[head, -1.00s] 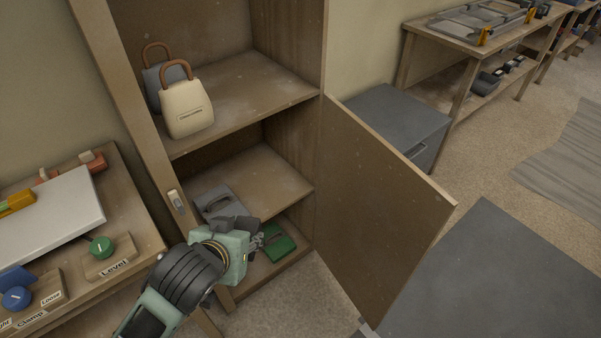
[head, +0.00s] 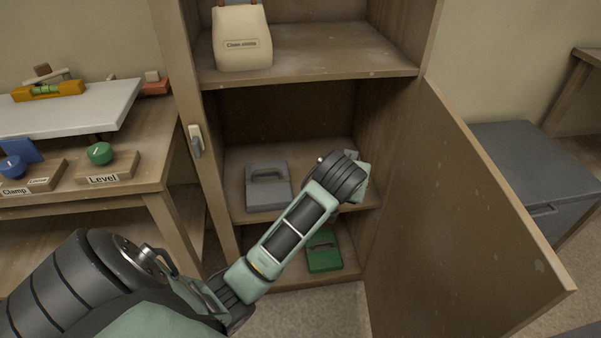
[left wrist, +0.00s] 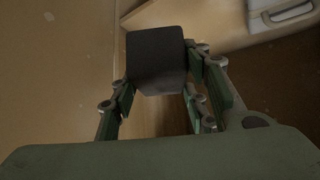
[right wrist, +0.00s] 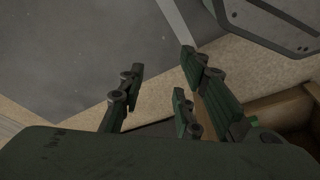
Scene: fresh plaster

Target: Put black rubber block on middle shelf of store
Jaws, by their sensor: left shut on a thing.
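My left gripper (left wrist: 160,88) is shut on the black rubber block (left wrist: 157,55), a dark block held between its fingers in the left wrist view. In the head view my left arm reaches into the store (head: 184,120), and its wrist is over the right part of the middle shelf (head: 312,160). The wrist hides the block and most of the fingers there. I cannot tell whether the block touches the shelf. My right gripper (right wrist: 162,80) is open and empty in the right wrist view, over the floor; it does not show in the head view.
A grey handled case (head: 268,188) stands on the middle shelf, left of my wrist. A green case (head: 323,255) is on the bottom shelf and a cream bag (head: 242,45) on the top one. The open door (head: 470,210) stands to the right. A workbench (head: 150,165) is left.

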